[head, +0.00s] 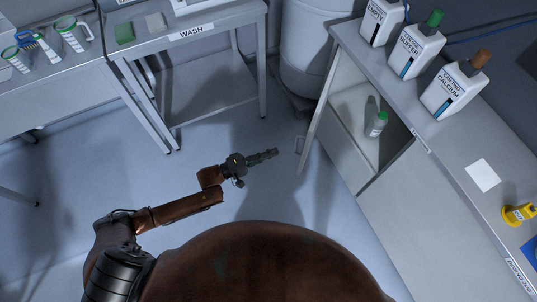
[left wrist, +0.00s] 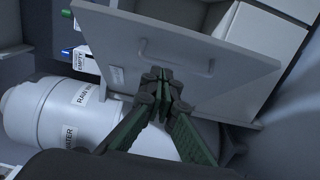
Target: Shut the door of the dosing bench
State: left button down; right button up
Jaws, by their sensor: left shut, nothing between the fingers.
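The dosing bench (head: 375,215) stands at the right in the head view. Its door (head: 318,124) stands open, swung out and seen nearly edge-on, with a handle (head: 299,145) on its outer face. In the left wrist view the door (left wrist: 105,38) fills the upper middle, with its bar handle (left wrist: 178,60) near the fingertips. My left gripper (head: 275,153) is shut and empty, left of the door and pointing at it, with a small gap in the head view. Its closed fingers also show in the left wrist view (left wrist: 158,76); contact cannot be told there. My right gripper is out of view.
A green-capped bottle (head: 376,124) stands inside the open compartment. Several labelled containers, including the calcium one (head: 453,92), stand on the bench top. A white barrel (head: 308,45) stands behind the door. The wash table (head: 215,32) is at back left. Floor around my gripper is clear.

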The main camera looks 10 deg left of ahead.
pick_arm(q)
jog(key=w+d+b, duration=0.1)
jog(key=w+d, duration=0.1)
jog(key=d, duration=0.6)
jog(key=shift+w+d, duration=0.25)
jog(key=shift+w, duration=0.05)
